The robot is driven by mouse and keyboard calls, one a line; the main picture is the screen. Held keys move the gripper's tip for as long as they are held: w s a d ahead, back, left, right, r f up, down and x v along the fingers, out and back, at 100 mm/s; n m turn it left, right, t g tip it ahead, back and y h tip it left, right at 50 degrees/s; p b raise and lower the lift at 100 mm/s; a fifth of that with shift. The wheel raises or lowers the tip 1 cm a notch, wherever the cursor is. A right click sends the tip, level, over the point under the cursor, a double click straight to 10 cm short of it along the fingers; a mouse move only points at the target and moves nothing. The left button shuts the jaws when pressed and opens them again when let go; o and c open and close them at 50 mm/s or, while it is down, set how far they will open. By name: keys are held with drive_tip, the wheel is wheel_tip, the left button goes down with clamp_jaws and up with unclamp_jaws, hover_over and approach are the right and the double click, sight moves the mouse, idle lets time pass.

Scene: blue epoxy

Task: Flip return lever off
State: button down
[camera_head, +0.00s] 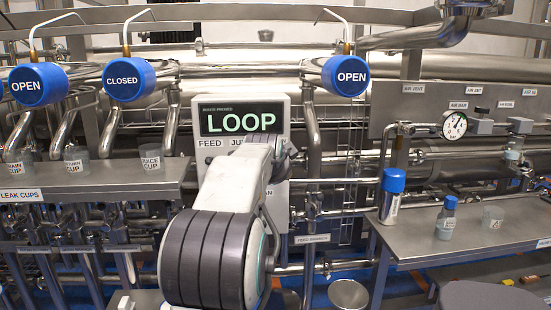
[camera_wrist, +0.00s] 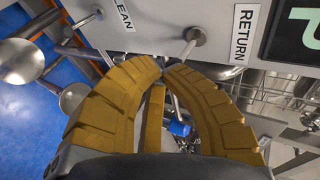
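The return lever (camera_wrist: 194,37) is a short metal rod on a round metal pivot, set on the pale panel between the RETURN label (camera_wrist: 243,34) and a label ending in "EAN". The rod runs down and left, toward my fingertips. My gripper (camera_wrist: 163,69) has two curved yellow-brown fingers with their tips nearly together, just below the rod's lower end. I cannot tell whether they touch it. Nothing shows held between them. In the head view the control box (camera_head: 240,113) displays LOOP on its screen; my arm covers its lower front, hiding the lever and gripper.
Blue valve heads (camera_head: 39,84) marked OPEN and CLOSED hang along the upper pipes. A steel shelf with clear cups (camera_head: 152,160) is at left. A steel table (camera_head: 480,238) with bottles (camera_head: 391,195) is at right. A bucket (camera_head: 348,294) stands below. Pipes crowd the space around the box.

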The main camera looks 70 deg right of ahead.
drive_tip(key=shift+r, duration=0.2)
idle(0.3)
drive_tip(key=shift+r+p, duration=0.6)
drive_tip(key=shift+p, duration=0.15)
